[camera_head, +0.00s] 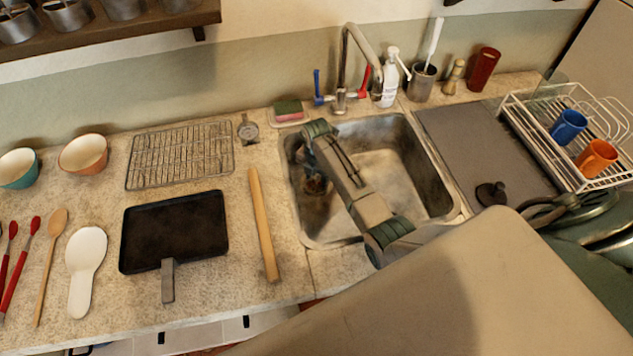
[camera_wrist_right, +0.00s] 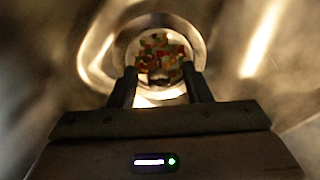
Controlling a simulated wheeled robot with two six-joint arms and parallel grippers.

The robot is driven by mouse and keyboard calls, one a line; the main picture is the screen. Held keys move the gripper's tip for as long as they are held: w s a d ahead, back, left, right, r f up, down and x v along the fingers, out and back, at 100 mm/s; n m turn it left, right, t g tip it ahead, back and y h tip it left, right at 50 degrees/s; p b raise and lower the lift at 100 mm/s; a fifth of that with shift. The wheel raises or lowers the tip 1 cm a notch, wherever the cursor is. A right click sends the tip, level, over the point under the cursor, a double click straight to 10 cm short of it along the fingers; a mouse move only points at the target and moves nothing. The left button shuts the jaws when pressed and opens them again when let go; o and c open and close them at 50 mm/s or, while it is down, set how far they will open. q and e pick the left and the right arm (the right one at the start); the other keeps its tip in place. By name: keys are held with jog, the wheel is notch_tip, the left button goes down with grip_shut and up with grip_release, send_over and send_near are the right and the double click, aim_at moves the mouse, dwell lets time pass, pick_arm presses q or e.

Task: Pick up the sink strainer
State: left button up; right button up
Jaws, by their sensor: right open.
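The sink strainer (camera_wrist_right: 162,50) is a round metal cup with a bright rim. It sits in the bottom of the sink and holds red, green and pale food scraps. In the head view only a small part of the strainer (camera_head: 318,188) shows, at the left of the steel sink (camera_head: 415,190), beneath my right gripper. My right gripper (camera_wrist_right: 160,77) is open and empty. In the wrist view its two dark fingers overlap the near part of the strainer's rim; I cannot tell whether they touch it. My left gripper is not in view.
The faucet (camera_head: 352,70) rises behind the sink. A sponge (camera_head: 288,110) lies behind its left corner, and a rolling pin (camera_head: 263,225) lies along its left side. A grey mat (camera_head: 480,145) with a dark plug-like object (camera_head: 491,193) and a dish rack (camera_head: 560,150) are to the right.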

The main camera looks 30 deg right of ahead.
grip_shut()
jog(key=shift+r, duration=0.15)
notch_tip(320, 180, up, 9)
jog(key=shift+r+b, duration=0.1)
jog(key=shift+b, duration=0.9)
jog(key=shift+r, duration=0.35)
notch_tip(320, 180, up, 12)
jog(key=p, duration=1.2)
send_over(316, 175)
